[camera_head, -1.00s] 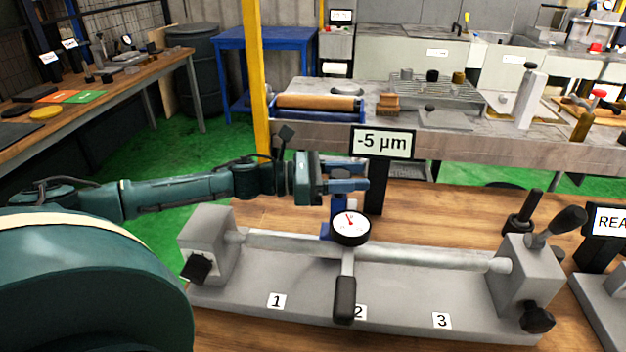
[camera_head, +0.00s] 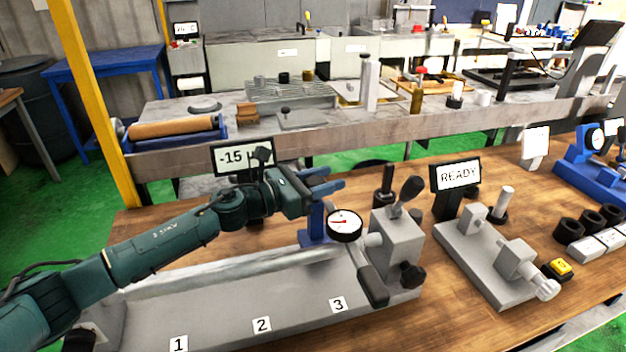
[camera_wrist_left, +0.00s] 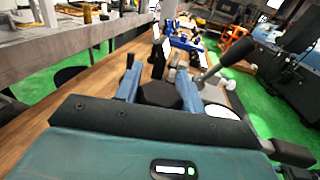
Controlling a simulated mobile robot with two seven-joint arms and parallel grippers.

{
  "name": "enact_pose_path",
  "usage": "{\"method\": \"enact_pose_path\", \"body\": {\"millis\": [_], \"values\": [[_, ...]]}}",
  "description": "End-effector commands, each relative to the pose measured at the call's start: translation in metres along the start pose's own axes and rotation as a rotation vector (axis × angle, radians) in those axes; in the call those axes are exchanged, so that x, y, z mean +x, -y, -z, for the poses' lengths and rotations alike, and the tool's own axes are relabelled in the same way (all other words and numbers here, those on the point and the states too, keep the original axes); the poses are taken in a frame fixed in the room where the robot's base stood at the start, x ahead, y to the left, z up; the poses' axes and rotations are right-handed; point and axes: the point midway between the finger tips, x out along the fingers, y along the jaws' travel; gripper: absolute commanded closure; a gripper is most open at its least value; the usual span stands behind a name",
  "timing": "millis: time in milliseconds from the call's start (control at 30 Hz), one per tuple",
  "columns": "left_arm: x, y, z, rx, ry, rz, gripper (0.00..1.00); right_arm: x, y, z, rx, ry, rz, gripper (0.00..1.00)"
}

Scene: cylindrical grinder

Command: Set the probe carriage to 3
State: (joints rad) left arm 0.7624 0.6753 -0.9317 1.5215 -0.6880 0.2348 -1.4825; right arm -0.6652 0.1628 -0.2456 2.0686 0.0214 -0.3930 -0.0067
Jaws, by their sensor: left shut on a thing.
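The probe carriage (camera_head: 316,226) is a blue post with a white round dial (camera_head: 344,224) and a black-handled lever (camera_head: 373,287). It sits near the right end of the horizontal shaft (camera_head: 225,272), close to the grey end block. The lever hangs toward the front, just right of the label 3 (camera_head: 338,305). My left gripper (camera_head: 328,188) is shut on the top of the carriage post. In the left wrist view its blue fingers (camera_wrist_left: 160,88) flank a dark round part; the exact contact is hard to see. My right gripper is not in view.
The labels 1 (camera_head: 179,344) and 2 (camera_head: 261,324) lie left on the grey base. A display (camera_head: 240,157) behind, partly hidden by my arm, reads -15. The grey end block (camera_head: 397,240) with a black-knobbed lever stands right beside the carriage. A READY sign (camera_head: 456,175) stands further right.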

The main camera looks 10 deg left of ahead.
Motion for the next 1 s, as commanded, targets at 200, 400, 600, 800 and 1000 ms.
{"method": "enact_pose_path", "body": {"millis": [200,400,600,800,1000], "values": [[0.0,0.001,0.001,0.0,0.0,0.003,1.0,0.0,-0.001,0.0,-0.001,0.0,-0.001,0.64],[0.0,0.001,0.001,0.0,-0.001,0.002,0.5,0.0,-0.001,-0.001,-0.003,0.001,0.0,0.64],[0.0,0.0,0.001,0.0,-0.001,0.001,0.39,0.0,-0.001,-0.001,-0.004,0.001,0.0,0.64],[-0.002,0.0,0.001,0.0,-0.001,0.0,0.39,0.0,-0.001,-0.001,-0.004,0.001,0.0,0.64],[-0.026,-0.001,0.004,0.0,-0.003,-0.002,0.39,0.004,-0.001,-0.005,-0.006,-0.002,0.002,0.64]]}}
